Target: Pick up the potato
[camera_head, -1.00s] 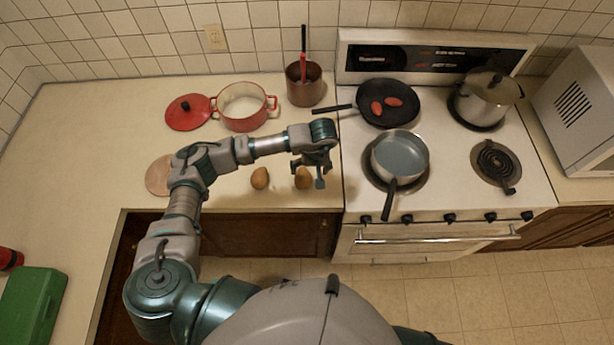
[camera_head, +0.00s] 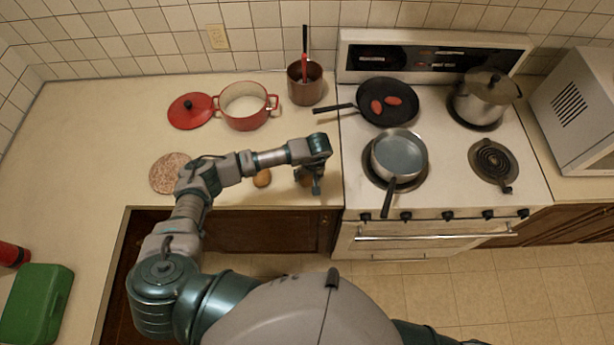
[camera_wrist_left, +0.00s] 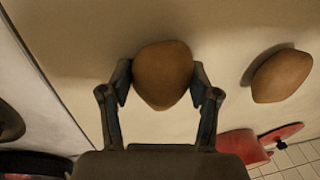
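Two brown potatoes lie on the counter left of the stove. The right-hand potato (camera_wrist_left: 163,75) sits between the two fingers of my left gripper (camera_wrist_left: 162,80) in the left wrist view. The fingers stand apart on either side of it, and I see no clear grip. In the head view this potato is mostly hidden behind my left gripper (camera_head: 316,186), which is low over the counter near its front edge. The other potato (camera_head: 262,178) is just to the left, partly covered by my arm, and shows whole in the left wrist view (camera_wrist_left: 282,76). My right gripper is out of view.
A red pot (camera_head: 246,122), its lid (camera_head: 191,111) and a brown pot (camera_head: 305,92) stand behind. A round speckled board (camera_head: 170,174) lies left. The stove, right, holds a saucepan (camera_head: 400,155), a frying pan (camera_head: 372,103) and a steel pot (camera_head: 484,103).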

